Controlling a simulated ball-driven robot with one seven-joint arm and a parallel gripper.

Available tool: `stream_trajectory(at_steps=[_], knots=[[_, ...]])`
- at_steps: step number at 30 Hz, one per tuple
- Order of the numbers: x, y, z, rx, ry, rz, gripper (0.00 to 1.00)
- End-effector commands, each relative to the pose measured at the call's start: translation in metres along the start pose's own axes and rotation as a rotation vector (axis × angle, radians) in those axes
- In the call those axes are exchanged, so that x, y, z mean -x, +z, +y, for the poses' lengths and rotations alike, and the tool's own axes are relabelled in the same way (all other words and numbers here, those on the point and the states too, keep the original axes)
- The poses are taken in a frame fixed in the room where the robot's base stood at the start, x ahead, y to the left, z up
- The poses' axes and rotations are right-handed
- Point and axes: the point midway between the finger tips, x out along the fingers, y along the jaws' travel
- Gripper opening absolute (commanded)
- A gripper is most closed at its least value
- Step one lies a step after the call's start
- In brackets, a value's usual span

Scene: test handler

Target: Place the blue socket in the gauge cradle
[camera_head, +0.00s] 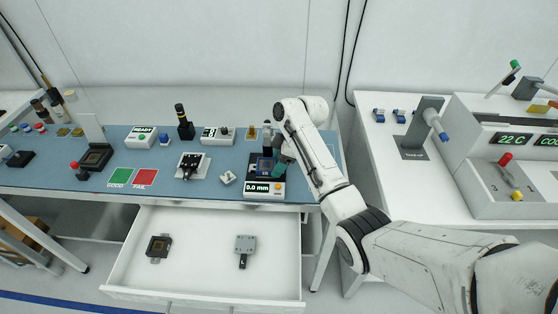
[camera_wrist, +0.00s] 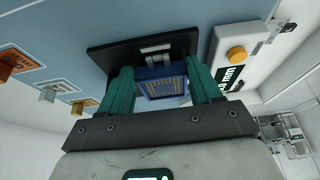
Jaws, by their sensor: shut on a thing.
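The blue socket (camera_wrist: 162,84) shows its face of gold contacts in the wrist view, between the two teal fingers of my gripper (camera_wrist: 161,92). My gripper is shut on it. In the head view the blue socket (camera_head: 264,166) is a small blue patch at the gauge, partly covered by my gripper (camera_head: 277,163). The gauge (camera_head: 264,189) has a white front reading 0.0 mm and an orange button. Its black plate (camera_wrist: 108,58) with a pale cradle piece (camera_wrist: 155,50) lies just beyond the socket. I cannot tell whether the socket touches the cradle.
An open white drawer (camera_head: 205,285) below the bench holds a dark socket (camera_head: 157,247) and a grey plate part (camera_head: 245,244). Left of the gauge are a small white block (camera_head: 227,177), a fixture (camera_head: 192,166) and green and red pads (camera_head: 146,178). A white side bench (camera_head: 385,165) stands right.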

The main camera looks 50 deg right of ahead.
Motion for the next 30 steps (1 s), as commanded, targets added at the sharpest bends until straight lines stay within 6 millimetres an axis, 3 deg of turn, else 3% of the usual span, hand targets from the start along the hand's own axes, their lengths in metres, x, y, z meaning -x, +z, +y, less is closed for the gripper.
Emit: stream_trajectory(at_steps=[11, 12, 14, 24, 30], knots=[[-0.005, 0.002, 0.0, 0.0, 0.0, 0.0, 0.29], [-0.004, 0.002, 0.0, -0.001, 0.0, 0.0, 0.67], [-0.004, 0.002, 0.0, -0.001, 0.0, 0.0, 0.73], [0.001, 0.001, 0.0, -0.001, 0.001, 0.001, 0.74], [0.032, 0.001, 0.001, -0.001, 0.004, 0.002, 0.74]])
